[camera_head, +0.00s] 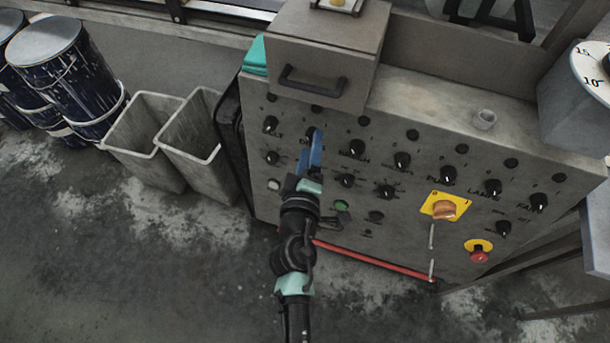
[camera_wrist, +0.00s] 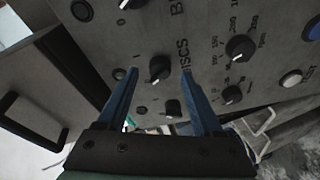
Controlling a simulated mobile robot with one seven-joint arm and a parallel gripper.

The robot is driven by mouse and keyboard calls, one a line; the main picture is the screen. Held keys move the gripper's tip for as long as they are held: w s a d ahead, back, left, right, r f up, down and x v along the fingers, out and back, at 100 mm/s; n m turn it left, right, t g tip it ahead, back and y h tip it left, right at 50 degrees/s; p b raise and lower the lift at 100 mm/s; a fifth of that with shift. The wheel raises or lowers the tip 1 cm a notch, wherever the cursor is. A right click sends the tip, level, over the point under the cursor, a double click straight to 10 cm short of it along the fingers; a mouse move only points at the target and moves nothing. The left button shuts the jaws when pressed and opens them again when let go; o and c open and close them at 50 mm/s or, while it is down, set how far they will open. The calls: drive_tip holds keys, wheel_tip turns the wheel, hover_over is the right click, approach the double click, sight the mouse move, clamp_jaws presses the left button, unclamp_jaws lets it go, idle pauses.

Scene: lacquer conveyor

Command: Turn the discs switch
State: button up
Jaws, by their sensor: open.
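The discs switch (camera_wrist: 159,68) is a black rotary knob with a pale pointer mark, on the grey control panel beside the vertical "DISCS" lettering. In the wrist view it sits between the two blue fingers, with a gap on each side. My gripper (camera_wrist: 158,76) is open and empty, facing the panel. In the head view my gripper (camera_head: 315,150) reaches the upper left of the panel, and its fingers largely cover the switch there. Whether the fingertips reach past the knob's face cannot be told.
The control panel (camera_head: 300,205) carries several similar knobs, including the brush knob (camera_head: 356,147) nearby. A yellow-plated orange switch (camera_head: 444,209) and red emergency button (camera_head: 479,256) are lower right. A box with a black handle (camera_head: 312,82) juts out above. Grey bins (camera_head: 195,135) stand left.

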drive_tip(key=s+a+r+b, duration=0.1)
drive_tip(key=s, duration=1)
drive_tip(key=shift+r, duration=0.4)
drive_tip(key=shift+a, duration=0.15)
